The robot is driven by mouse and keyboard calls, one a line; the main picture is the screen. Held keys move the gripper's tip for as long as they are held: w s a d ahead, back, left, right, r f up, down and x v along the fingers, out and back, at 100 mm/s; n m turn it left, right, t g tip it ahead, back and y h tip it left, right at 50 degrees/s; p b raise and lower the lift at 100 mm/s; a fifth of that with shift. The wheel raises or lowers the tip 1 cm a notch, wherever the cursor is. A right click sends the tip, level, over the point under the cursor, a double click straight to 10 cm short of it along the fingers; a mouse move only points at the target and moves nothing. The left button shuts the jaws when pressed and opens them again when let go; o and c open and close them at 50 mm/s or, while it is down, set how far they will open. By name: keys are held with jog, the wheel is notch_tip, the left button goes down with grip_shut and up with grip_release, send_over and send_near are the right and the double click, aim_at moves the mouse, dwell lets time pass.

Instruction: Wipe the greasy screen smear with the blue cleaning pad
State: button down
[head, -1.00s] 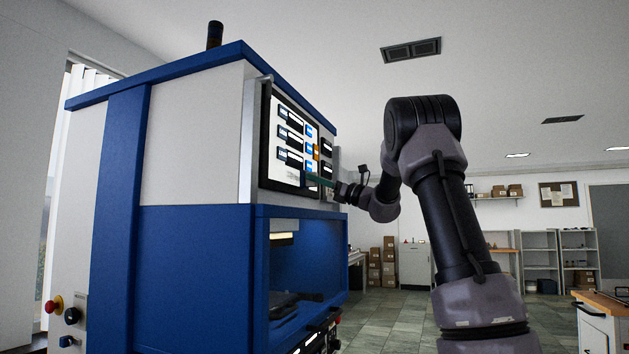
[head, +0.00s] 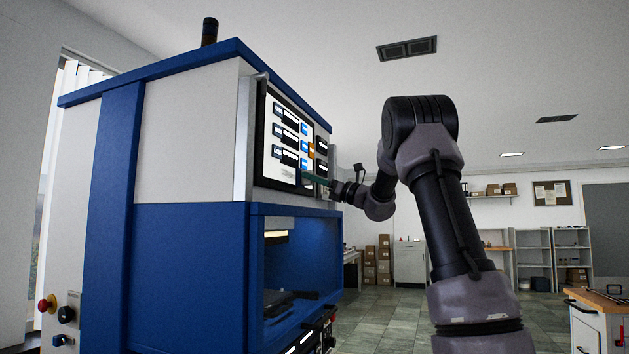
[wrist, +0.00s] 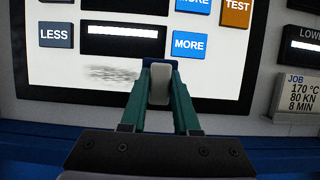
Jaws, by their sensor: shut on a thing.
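My gripper (wrist: 160,70) has green fingers, shut on a pale grey block, which I take to be the back of the cleaning pad (wrist: 160,88). Its wiping face is hidden from the wrist view. In the head view a small dark blue edge of the pad (head: 299,177) shows at the fingertips, close to the lower part of the screen (head: 284,135). I cannot tell whether it touches the glass. The grey, streaky smear (wrist: 112,74) is on the white lower part of the screen in the wrist view, just left of the fingers and below the black field.
The screen is on the front of a blue and white press (head: 170,240) with an open bay below it. LESS (wrist: 55,35) and MORE (wrist: 189,44) buttons lie close to the fingers. A job label (wrist: 300,88) is right of the screen. A wooden-topped bench (head: 600,300) stands far right.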

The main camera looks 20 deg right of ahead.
jog(key=shift+s+a, duration=1.1)
jog(key=shift+s, duration=0.45)
jog(key=shift+s+a, duration=1.15)
jog(key=shift+s, duration=0.35)
jog(key=shift+s+a, duration=1.1)
jog(key=shift+s, duration=0.45)
jog(key=shift+d, duration=0.1)
jog(key=shift+s+d, duration=0.55)
jog(key=shift+d, duration=0.25)
jog(key=shift+s+d, duration=0.6)
jog(key=shift+d, duration=0.2)
jog(key=shift+s+d, duration=0.55)
jog(key=shift+d, duration=0.25)
jog(key=shift+s+d, duration=0.9)
jog(key=shift+d, duration=0.3)
jog(key=w+a, duration=0.4)
jog(key=a, duration=0.2)
jog(key=shift+w, duration=0.2)
